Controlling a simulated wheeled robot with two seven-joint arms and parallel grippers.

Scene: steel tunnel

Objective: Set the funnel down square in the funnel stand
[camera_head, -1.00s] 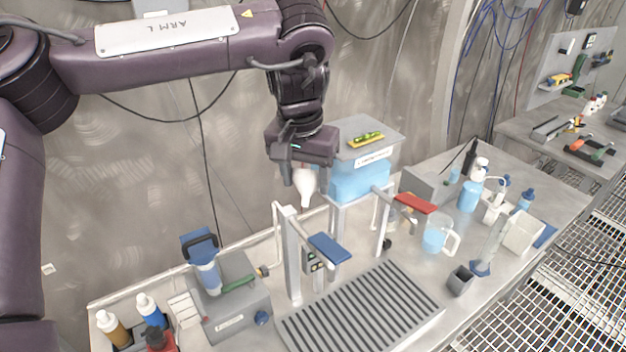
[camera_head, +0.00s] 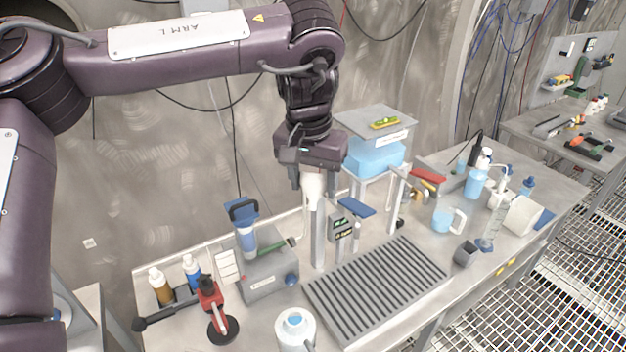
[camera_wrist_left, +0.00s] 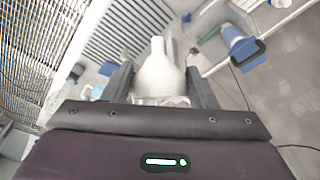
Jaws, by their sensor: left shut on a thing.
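A white funnel (camera_head: 313,187) hangs in my left gripper (camera_head: 312,172), narrow end down, above the bench in the head view. The gripper is shut on it. In the left wrist view the funnel (camera_wrist_left: 158,76) sits between the two dark fingers of my left gripper (camera_wrist_left: 160,90), its spout pointing away from the wrist. In the head view the funnel overlaps the top of a pale upright post (camera_head: 318,240); I cannot tell whether they touch. I cannot pick out the funnel stand for certain. My right gripper is not in view.
A slatted drain tray (camera_head: 375,288) lies in front of the post. A blue-filled tank (camera_head: 375,157) stands behind right. A grey block with a blue-capped bottle (camera_head: 246,240) stands left. A white jug (camera_head: 295,330) is at the near edge. Bottles and a measuring jug (camera_head: 446,217) stand right.

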